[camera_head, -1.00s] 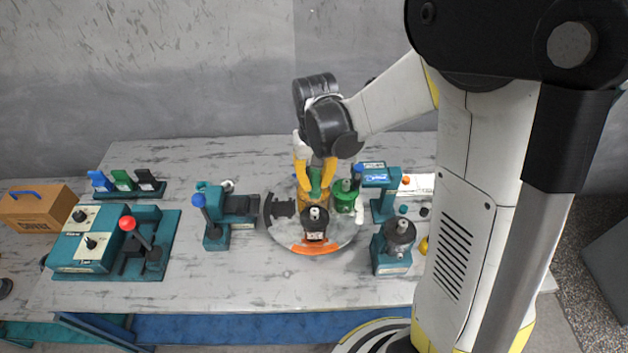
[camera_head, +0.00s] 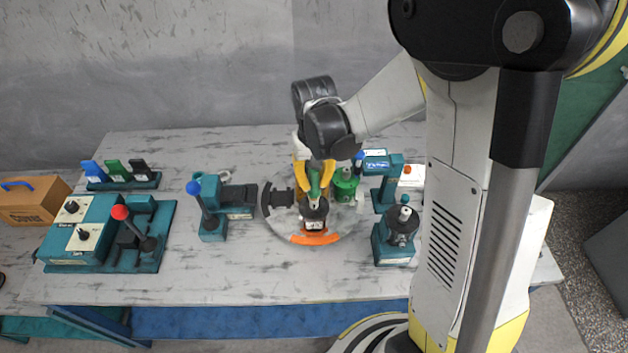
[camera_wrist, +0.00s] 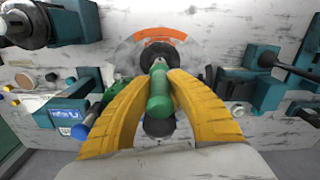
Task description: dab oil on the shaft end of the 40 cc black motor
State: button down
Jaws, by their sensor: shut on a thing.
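My gripper (camera_head: 314,172) is shut on a green cylindrical oiler (camera_wrist: 160,92), its yellow fingers on either side. The oiler also shows in the head view (camera_head: 314,184). A black motor (camera_head: 315,214) stands upright on a round turntable (camera_head: 283,226), at the side with the orange segment. The oiler's narrow pale tip reaches the top of this motor, over its shaft end, in both views. I cannot tell whether they touch. The motor is partly hidden behind the oiler in the wrist view (camera_wrist: 147,55). Its label is too small to read.
A green motor (camera_head: 344,186) stands close right of my gripper on the turntable. A teal stand (camera_head: 394,250) with another dark motor (camera_head: 402,222) is at the right. A teal fixture with a blue-knobbed lever (camera_head: 211,222) and a red-knobbed control station (camera_head: 95,230) are left. The front table strip is clear.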

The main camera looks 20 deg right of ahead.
jog(key=shift+f+b, duration=0.6)
jog(key=shift+b, duration=0.05)
dwell(1.7)
jog(key=shift+r, duration=0.15)
jog(key=shift+r+p, duration=2.5)
jog(key=shift+r, duration=0.95)
jog(key=shift+f, duration=0.15)
